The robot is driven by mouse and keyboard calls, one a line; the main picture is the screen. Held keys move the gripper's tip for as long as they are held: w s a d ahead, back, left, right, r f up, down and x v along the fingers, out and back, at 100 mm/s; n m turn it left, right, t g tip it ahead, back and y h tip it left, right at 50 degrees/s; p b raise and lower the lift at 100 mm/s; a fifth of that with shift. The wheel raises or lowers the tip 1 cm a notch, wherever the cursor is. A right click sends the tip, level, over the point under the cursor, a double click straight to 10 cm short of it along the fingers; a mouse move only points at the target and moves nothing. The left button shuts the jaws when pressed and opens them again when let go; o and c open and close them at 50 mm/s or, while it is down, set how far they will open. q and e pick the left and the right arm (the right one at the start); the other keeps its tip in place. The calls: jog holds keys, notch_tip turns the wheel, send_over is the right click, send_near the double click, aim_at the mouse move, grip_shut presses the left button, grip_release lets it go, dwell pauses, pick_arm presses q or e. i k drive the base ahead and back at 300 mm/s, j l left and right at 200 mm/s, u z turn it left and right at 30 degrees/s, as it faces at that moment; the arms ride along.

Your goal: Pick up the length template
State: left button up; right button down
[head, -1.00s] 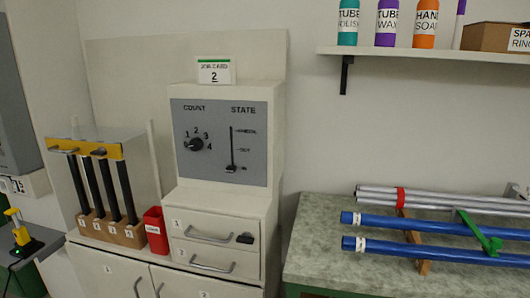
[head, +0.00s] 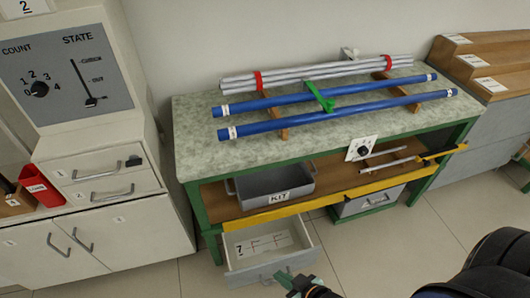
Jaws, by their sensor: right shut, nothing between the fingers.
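No thing in the head view is marked as the length template, and I cannot tell which one it is. A long yellow bar (head: 350,190) runs along the front of the bench's lower shelf. A thin silvery rod (head: 388,164) lies on that shelf. My right gripper (head: 290,279) is at the bottom edge, shut and empty, low in front of an open drawer (head: 268,272). It is apart from the rods. My left gripper is out of view.
The green-framed bench (head: 195,140) carries silvery rods (head: 310,74) with red bands behind the blue ones. A grey KIT bin (head: 275,186) stands on the lower shelf. The open drawer juts out below. A cabinet (head: 110,235) stands left.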

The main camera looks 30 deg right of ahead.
aim_at(271, 242)
jog(key=k+z, duration=0.15)
jog(key=z, duration=0.25)
jog(key=k+z, duration=0.2)
jog(key=z, duration=0.2)
